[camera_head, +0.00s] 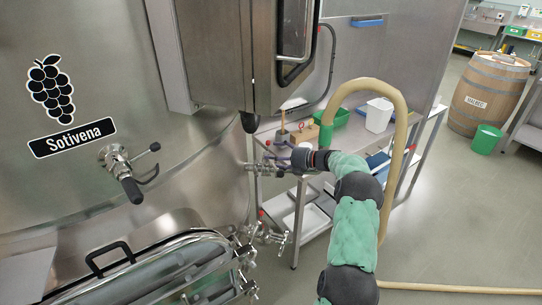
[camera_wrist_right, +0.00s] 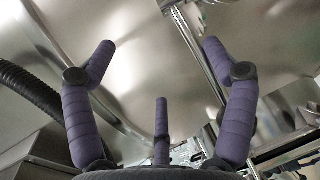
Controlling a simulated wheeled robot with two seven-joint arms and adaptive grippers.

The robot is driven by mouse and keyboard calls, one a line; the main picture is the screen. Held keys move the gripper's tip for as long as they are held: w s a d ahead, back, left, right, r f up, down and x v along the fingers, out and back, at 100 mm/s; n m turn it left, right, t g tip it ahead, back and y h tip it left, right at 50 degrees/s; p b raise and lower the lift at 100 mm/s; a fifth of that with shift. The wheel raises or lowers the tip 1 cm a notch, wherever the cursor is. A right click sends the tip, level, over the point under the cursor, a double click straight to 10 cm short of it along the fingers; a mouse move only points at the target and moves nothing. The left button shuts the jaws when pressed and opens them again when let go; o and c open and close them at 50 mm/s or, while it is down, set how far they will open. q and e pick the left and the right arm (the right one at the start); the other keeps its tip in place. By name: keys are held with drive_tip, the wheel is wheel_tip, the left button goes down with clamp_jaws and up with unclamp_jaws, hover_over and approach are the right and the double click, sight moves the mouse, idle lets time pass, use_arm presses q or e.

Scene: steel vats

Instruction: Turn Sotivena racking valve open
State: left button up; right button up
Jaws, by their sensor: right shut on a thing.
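The Sotivena vat (camera_head: 105,200) is the big steel vat at left, with a grape label and its name plate. A steel valve (camera_head: 258,168) sticks out to the right of its lower wall. My right gripper (camera_head: 280,161) is at this valve's outer end. It is shut on the valve's handle, which the fingers largely hide. In the right wrist view, the padded purple fingers (camera_wrist_right: 158,65) show against the blurred steel; I cannot make out the handle between them. How far the valve is turned cannot be told. My left gripper is not in view.
Another fitting with a black handle (camera_head: 130,178) is on the vat front. More valves (camera_head: 268,236) sit lower down. A steel cart (camera_head: 296,225) with bins stands behind my right arm. A beige hose (camera_head: 398,150) loops close beside the arm. Open floor lies at right.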

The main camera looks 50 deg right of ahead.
drive_tip(key=r, duration=0.3)
drive_tip(key=shift+s+d, duration=0.35)
drive_tip(key=shift+s+a+r, duration=0.1)
drive_tip(key=shift+s+r, duration=0.05)
drive_tip(key=shift+s, duration=0.35)
drive_tip(key=shift+s+a+r, duration=0.1)
drive_tip(key=shift+s, duration=0.35)
drive_tip(key=c, duration=0.3)
drive_tip(key=shift+d+f+v, duration=0.1)
drive_tip(key=shift+f+v, duration=0.15)
drive_tip(key=shift+v, duration=1)
drive_tip(key=shift+d+f+v, duration=0.1)
drive_tip(key=shift+f+v, duration=0.1)
drive_tip(key=shift+v, duration=1.05)
drive_tip(key=shift+d+f+v, duration=0.1)
drive_tip(key=shift+f+v, duration=0.15)
drive_tip(key=shift+v, duration=1)
drive_tip(key=shift+c, duration=0.2)
